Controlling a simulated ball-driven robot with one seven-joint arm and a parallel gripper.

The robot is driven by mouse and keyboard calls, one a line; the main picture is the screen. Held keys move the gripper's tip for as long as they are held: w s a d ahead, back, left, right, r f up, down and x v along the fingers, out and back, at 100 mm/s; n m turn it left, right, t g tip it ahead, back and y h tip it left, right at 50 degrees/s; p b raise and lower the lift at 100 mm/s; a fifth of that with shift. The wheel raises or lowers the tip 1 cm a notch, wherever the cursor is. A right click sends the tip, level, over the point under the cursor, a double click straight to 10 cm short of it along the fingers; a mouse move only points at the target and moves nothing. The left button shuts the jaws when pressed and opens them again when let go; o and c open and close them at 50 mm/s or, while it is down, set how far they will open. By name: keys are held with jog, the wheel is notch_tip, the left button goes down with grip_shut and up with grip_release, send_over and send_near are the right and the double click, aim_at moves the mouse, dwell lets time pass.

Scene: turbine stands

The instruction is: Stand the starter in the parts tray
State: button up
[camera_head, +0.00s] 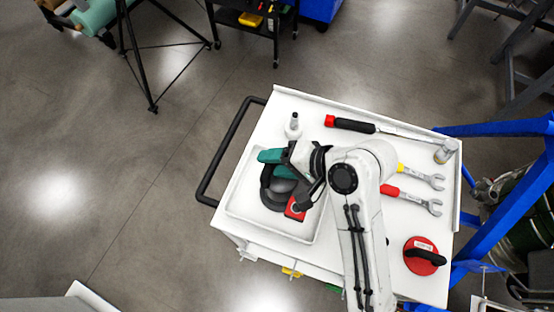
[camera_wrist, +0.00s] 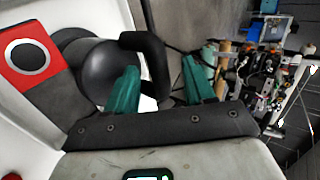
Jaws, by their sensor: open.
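A dark, rounded thing with a black loop (camera_head: 272,194) lies in the white parts tray (camera_head: 240,205) in the head view; I take it to be the starter but cannot be sure. A red piece (camera_head: 295,208) sits beside it. In the wrist view its dark body (camera_wrist: 98,72) is at upper left, near the red square face with a grey ring (camera_wrist: 27,57). My gripper (camera_wrist: 163,85), with teal fingers, is open. One side of the black loop appears between the fingers; contact cannot be told. My wrist hides part of the tray.
The white cart top also holds a small bottle (camera_head: 293,127), a black and red screwdriver (camera_head: 350,124), two wrenches (camera_head: 423,205), a grey cylinder (camera_head: 446,152) and a red disc with a black handle (camera_head: 422,258). A black cart handle (camera_head: 222,155) juts left. Blue stand legs (camera_head: 500,210) are at right.

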jog(key=shift+o, duration=0.4)
jog(key=shift+s+d+r+p, duration=0.1)
jog(key=shift+d+r+p, duration=0.35)
jog(key=shift+d+r, duration=0.05)
jog(key=shift+v, duration=2.8)
jog(key=shift+s+f, duration=0.1)
